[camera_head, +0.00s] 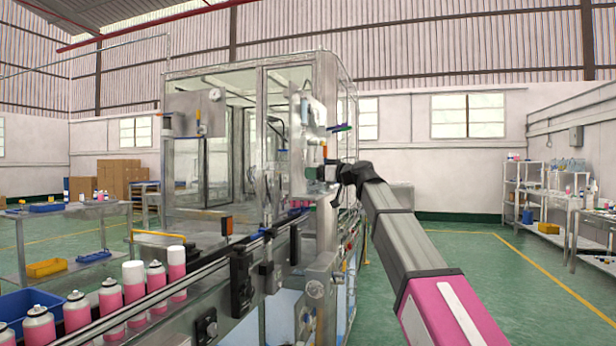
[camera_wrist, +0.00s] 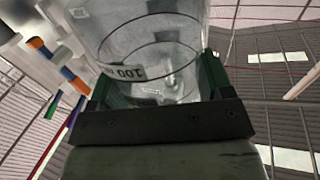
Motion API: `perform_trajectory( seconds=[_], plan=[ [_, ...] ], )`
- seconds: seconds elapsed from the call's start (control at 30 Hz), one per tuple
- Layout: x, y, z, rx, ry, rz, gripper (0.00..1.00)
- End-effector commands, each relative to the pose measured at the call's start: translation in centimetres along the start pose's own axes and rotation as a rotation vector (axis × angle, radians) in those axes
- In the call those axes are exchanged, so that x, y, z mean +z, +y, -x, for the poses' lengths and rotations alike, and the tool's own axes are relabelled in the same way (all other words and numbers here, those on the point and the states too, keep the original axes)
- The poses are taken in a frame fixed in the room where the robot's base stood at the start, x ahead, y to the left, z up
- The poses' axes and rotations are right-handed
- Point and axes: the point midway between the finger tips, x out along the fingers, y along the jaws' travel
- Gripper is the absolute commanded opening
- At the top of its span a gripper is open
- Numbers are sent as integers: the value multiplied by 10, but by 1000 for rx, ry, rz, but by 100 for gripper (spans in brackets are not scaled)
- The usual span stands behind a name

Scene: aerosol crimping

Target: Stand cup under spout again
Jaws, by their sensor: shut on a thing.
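A clear cup (camera_wrist: 150,45) with a "100" marking fills the middle of the wrist view. My gripper (camera_wrist: 157,80) is shut on it, with a green finger on either side of the cup. In the head view my gripper (camera_head: 346,176) is small and dark at the end of my arm, against the front corner of the glazed machine. The cup cannot be made out there. I cannot clearly pick out the spout; a panel with fittings (camera_head: 307,112) is just above and left of my gripper.
Coloured rod-like parts (camera_wrist: 62,68) are close left of the cup in the wrist view. A conveyor with pink cans (camera_head: 134,285) runs along the machine (camera_head: 262,140) at left. A bench (camera_head: 70,212) is behind it. Open green floor (camera_head: 480,270) is at right.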

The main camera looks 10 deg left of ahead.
Motion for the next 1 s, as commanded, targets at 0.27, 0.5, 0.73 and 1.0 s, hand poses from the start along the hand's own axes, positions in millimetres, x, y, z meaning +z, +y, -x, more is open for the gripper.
perform_trajectory(
  seconds=[0.27, 0.5, 0.73, 1.0],
  plan=[
    [0, 1, -42, -2, 0, -1, 43],
    [6, 0, -40, 0, 0, 0, 43],
    [8, 0, -39, 0, 0, 0, 89],
    [8, 0, -39, 0, 0, 0, 99]
  ],
)
